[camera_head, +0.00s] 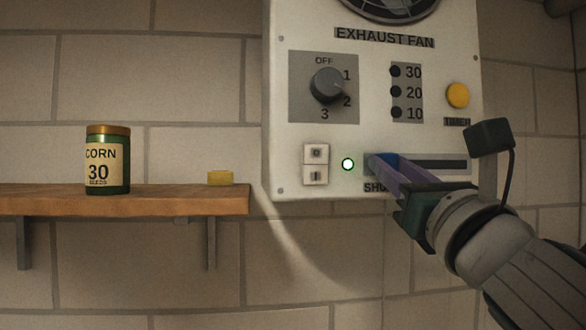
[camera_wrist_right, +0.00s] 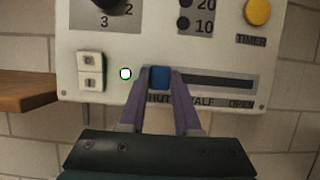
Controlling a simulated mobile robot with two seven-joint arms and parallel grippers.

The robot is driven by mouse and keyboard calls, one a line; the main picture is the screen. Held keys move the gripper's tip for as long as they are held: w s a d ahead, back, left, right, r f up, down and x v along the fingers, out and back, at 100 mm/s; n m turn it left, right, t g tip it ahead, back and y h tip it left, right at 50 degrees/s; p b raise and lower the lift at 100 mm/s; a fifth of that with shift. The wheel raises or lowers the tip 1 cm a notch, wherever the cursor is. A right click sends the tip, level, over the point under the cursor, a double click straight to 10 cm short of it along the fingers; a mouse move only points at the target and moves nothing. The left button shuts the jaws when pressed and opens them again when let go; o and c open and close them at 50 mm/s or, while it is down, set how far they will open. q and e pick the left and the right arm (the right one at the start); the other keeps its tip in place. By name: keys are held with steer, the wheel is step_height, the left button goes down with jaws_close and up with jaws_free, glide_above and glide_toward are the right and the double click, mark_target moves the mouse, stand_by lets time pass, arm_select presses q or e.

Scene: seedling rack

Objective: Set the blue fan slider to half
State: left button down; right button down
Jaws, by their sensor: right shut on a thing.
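The exhaust fan panel (camera_head: 295,130) hangs on the wall. Its blue slider knob (camera_wrist_right: 160,77) is at the left end of the dark slot (camera_wrist_right: 215,82), by the label that reads as SHUT, left of the HALF and OPEN labels. My right gripper (camera_head: 384,164) comes in from the right, and its purple fingers are shut on the blue knob, one on each side, as the right wrist view (camera_wrist_right: 159,82) shows. In the head view the fingers hide most of the knob. My left gripper is not in view.
A green light (camera_head: 348,164) and a rocker switch (camera_head: 315,164) are left of the slot. A dial (camera_head: 327,84) and a yellow timer button (camera_head: 457,95) are above. A wooden shelf (camera_head: 150,200) at left holds a corn seed jar (camera_head: 107,160) and a yellow block (camera_head: 220,178). The slot right of the knob is clear.

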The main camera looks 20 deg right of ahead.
mark_target(421, 157)
stand_by(0.5)
steer(key=d, duration=0.2)
steer(key=s+d, duration=0.1)
steer(key=d, duration=0.3)
steer(key=shift+s+d, duration=0.2)
steer(key=shift+s, duration=0.1)
steer(key=c, duration=0.6)
jaws_free()
